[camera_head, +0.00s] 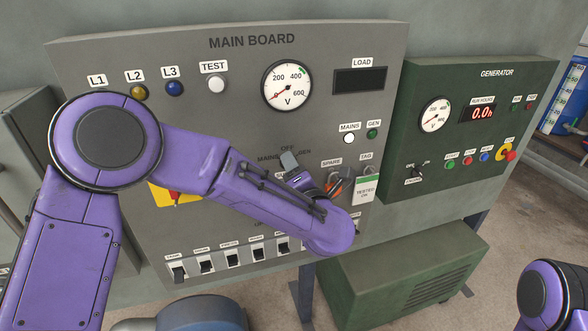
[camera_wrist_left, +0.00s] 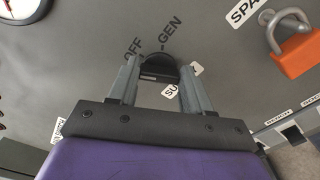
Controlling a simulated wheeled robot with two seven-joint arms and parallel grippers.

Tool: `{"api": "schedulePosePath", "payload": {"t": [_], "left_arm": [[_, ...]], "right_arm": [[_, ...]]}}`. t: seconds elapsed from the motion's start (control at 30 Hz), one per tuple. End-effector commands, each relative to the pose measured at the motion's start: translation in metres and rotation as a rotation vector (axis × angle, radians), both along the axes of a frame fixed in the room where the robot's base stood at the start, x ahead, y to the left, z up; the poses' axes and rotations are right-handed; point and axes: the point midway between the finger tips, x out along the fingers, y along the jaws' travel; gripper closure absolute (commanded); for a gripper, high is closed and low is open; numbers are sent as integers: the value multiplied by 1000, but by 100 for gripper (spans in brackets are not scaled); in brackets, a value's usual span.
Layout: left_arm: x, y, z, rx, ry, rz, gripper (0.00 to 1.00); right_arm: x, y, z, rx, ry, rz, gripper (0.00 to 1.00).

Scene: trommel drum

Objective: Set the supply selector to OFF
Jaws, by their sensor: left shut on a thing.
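The supply selector is a black round knob (camera_wrist_left: 158,68) on the grey main board (camera_head: 225,75). In the left wrist view it sits between the two fingers of my left gripper (camera_wrist_left: 158,78), which is shut on it. The OFF mark (camera_wrist_left: 132,46) is above left of the knob and the GEN mark (camera_wrist_left: 171,28) above right. The SUPPLY label is partly covered by a finger. In the head view my left gripper (camera_head: 297,172) and forearm hide most of the knob. I cannot tell which mark the knob points to. My right gripper is out of view.
An orange padlock (camera_wrist_left: 299,53) hangs at the SPARE position right of the selector, and a TESTED tag (camera_head: 365,190) hangs beside it. A row of black switches (camera_head: 232,257) lies below. The green generator panel (camera_head: 470,130) stands to the right.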

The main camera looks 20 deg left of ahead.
Motion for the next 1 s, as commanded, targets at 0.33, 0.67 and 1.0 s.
{"api": "schedulePosePath", "payload": {"t": [0.33, 0.67, 1.0], "left_arm": [[0, -1, -1, 235, 159, 0, 82], [0, -1, -2, 358, 243, 0, 82], [0, -1, -3, 391, 265, 0, 82]], "right_arm": [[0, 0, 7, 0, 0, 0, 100], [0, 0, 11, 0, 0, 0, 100], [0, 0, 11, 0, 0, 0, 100]]}}
